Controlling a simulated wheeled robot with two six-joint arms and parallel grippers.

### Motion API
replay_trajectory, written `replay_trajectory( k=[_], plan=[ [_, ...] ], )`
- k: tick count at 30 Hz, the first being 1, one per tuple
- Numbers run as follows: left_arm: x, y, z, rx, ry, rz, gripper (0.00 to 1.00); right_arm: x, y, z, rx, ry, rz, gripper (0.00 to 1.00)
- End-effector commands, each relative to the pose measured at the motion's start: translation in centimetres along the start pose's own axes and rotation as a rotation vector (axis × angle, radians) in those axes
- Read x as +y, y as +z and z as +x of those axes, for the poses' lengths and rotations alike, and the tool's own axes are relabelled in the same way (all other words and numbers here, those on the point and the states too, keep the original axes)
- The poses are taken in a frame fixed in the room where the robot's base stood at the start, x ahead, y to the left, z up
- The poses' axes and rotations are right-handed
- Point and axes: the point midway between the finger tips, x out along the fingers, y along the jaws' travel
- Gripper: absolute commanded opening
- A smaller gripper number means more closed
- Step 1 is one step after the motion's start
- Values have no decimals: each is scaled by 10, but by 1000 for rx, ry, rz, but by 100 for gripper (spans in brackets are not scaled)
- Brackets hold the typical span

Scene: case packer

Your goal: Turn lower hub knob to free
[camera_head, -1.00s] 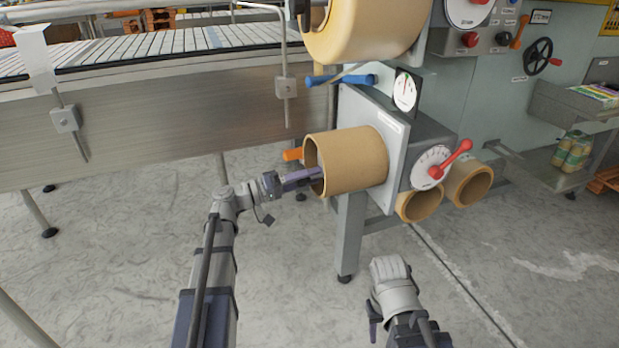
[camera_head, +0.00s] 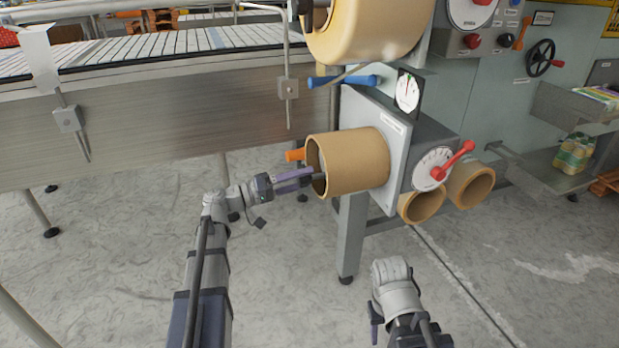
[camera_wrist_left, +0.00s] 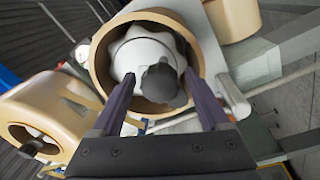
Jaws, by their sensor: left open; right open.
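The lower hub knob (camera_wrist_left: 162,82) is dark grey and lobed. It sits on a pale hub (camera_wrist_left: 145,52) inside a tan cardboard core in the left wrist view. In the head view the lower core (camera_head: 350,162) hides the knob. My left gripper (camera_head: 316,175) is open and empty at the mouth of this core. In the left wrist view its two purple fingers (camera_wrist_left: 160,90) are spread on either side of the knob, with gaps between; I cannot tell how deep they reach.
A larger tan roll (camera_head: 370,30) hangs above. A conveyor (camera_head: 150,50) stands behind on the left.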

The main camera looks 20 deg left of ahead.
Motion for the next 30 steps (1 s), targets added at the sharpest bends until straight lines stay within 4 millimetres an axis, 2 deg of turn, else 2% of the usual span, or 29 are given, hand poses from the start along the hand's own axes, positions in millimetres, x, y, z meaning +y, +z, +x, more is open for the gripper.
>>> replay_trajectory(
  k=[1, 6, 12, 30],
  plan=[
    [-1, 0, -10, 4, -2, 0, 79, 0, 0, 2, 0, 0, 0, 50],
    [-1, 0, -36, 4, -2, 0, 79, 0, 0, 4, 0, 1, 0, 50],
    [0, -1, -52, 3, -1, 0, 79, 0, 0, 5, 0, 1, 0, 50],
    [0, -1, -54, 2, 0, 1, 79, 0, 0, 5, 0, 1, 0, 50]
  ],
)
